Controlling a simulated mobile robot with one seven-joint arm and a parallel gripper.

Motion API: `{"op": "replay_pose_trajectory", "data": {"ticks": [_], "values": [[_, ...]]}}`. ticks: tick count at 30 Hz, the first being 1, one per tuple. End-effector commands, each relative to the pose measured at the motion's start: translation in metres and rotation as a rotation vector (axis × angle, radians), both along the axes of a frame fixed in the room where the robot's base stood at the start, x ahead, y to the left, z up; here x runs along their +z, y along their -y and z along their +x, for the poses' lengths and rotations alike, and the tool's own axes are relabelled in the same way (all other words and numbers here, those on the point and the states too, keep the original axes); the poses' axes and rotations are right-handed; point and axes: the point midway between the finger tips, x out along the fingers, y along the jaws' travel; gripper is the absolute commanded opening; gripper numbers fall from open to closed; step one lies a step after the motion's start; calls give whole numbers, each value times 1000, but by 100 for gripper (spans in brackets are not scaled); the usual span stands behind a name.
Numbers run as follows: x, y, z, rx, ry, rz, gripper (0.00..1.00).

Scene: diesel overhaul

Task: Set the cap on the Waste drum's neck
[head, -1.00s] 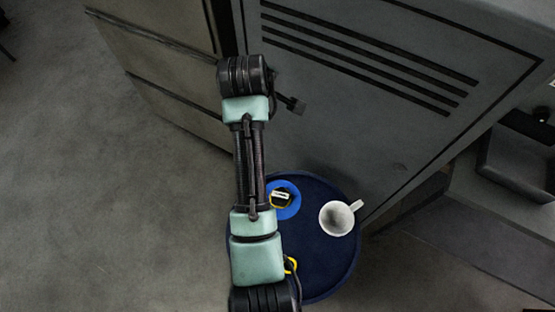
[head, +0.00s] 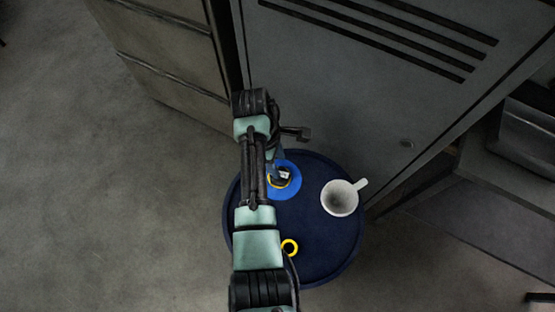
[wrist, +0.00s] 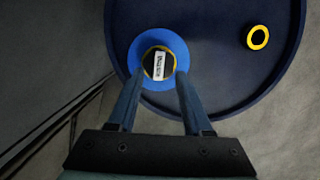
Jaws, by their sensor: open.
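A dark blue round top (head: 330,255), which looks like a drum top, carries a bright blue disc (head: 291,184) with a black, yellow-edged centre bearing a white label (head: 285,174). The disc also shows in the wrist view (wrist: 138,54). A small yellow ring with a dark centre (head: 289,247) lies nearer me on the same top, and at upper right in the wrist view (wrist: 249,38). I cannot tell which is the cap and which the neck. My gripper (wrist: 160,74) is open, its fingertips overlapping the disc's lower edge in the wrist view. Contact is unclear.
A white mug (head: 340,198) stands on the right of the round top. A grey cabinet with dark slots (head: 380,100) rises close behind it. A drawer unit (head: 165,60) stands at upper left. The floor (head: 110,220) at left is clear.

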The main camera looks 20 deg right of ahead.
Motion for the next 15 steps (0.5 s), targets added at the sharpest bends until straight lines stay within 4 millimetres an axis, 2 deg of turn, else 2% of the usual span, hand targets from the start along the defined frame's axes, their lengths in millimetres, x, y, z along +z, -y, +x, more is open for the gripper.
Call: {"op": "replay_pose_trajectory", "data": {"ticks": [1,15], "values": [[-12,0,0,-1,2,0,50],[-55,0,0,-2,0,0,50]]}}
